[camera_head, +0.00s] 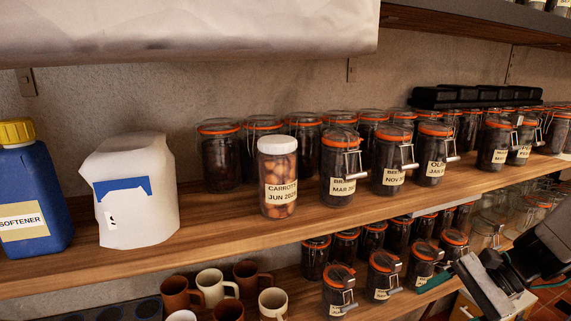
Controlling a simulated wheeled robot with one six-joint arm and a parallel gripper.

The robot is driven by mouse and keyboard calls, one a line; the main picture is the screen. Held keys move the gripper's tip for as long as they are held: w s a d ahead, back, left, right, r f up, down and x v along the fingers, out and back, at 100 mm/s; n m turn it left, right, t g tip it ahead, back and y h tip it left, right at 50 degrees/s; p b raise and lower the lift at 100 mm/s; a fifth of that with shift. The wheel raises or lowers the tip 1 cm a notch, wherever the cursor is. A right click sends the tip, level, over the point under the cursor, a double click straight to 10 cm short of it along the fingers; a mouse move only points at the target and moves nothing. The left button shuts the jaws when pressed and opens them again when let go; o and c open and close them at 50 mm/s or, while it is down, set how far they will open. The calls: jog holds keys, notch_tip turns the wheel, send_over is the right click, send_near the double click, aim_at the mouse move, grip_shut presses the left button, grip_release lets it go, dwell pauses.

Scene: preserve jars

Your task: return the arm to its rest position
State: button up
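My gripper (484,288) is at the lower right, in front of the lower shelf and clear of the jars on the main shelf. My dark arm comes in from the right edge. I see the gripper from the side, and I cannot tell whether its fingers are apart or hold anything. A white-lidded jar labelled carrots (278,178) stands upright on the wooden shelf (235,228), in front of a row of dark clip-top jars (341,166).
A blue softener bottle (32,195) and a white container (135,195) stand on the left of the shelf. More clip-top jars (339,290) and several mugs (212,287) stand on the lower shelf. A pale wrapped bulk (180,28) is above. Black items (475,97) lie at the back right.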

jog(key=s+a+r+n+h, duration=0.3)
jog(key=s+r+n+h, duration=0.7)
jog(key=s+r+n, duration=0.2)
jog(key=shift+s+n+t, duration=0.3)
jog(key=shift+s+n, duration=0.3)
jog(key=shift+s, duration=0.2)
